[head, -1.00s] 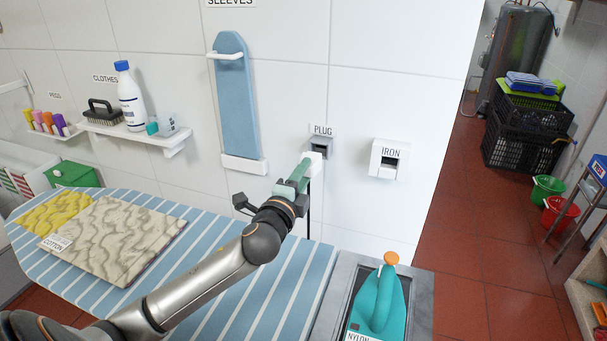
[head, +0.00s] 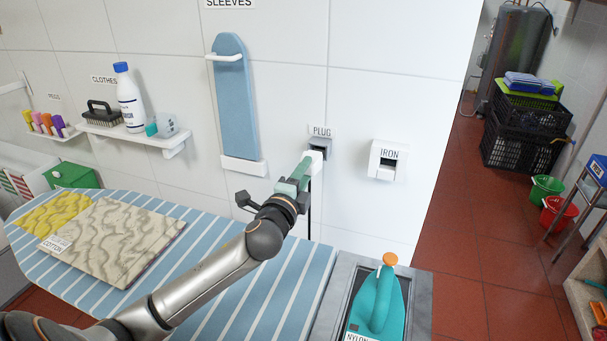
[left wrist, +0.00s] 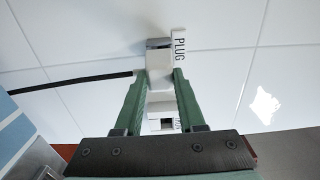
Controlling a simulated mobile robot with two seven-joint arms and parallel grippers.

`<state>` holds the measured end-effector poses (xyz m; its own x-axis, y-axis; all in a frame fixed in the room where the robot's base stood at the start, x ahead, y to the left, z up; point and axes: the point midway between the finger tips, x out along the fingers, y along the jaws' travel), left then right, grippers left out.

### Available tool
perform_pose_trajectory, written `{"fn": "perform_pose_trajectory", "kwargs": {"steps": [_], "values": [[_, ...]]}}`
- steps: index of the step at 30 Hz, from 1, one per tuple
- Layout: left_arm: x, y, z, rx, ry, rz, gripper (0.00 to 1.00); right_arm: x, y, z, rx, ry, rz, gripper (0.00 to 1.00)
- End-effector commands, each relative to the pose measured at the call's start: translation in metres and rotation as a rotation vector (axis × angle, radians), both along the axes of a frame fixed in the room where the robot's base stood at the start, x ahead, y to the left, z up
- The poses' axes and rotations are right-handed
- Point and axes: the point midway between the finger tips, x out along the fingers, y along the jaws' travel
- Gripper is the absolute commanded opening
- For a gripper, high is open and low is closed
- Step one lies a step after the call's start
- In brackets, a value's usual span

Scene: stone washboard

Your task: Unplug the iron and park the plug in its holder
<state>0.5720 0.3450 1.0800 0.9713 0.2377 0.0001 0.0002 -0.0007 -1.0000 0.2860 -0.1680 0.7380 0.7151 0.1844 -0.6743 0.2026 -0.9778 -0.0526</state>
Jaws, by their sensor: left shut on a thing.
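My left gripper (head: 308,168) is shut on the white plug (head: 317,157), just in front of and below the grey holder (head: 320,143) under the PLUG label. In the left wrist view the plug (left wrist: 159,79) sits between the two green fingers (left wrist: 158,95), with the holder (left wrist: 158,44) right behind it. I cannot tell whether the plug touches or enters the holder. A black cord (left wrist: 75,82) runs from the plug and hangs down in the head view. The IRON socket (head: 388,160) on the wall has nothing in it. The teal iron (head: 377,302) stands on its rest. My right gripper is not in view.
The striped ironing board (head: 215,290) lies under my left arm, with folded cloth (head: 115,238) on it. A blue sleeve board (head: 235,100) hangs left of the holder. A shelf (head: 150,140) holds a bottle and brush. The wall between holder and socket is clear.

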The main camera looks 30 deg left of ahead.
Motion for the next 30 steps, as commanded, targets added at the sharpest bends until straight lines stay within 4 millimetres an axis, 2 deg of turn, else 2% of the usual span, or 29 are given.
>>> {"fn": "perform_pose_trajectory", "kwargs": {"steps": [30], "values": [[0.025,0.006,0.001,0.000,-0.002,0.000,0.00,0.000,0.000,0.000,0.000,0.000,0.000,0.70]]}}
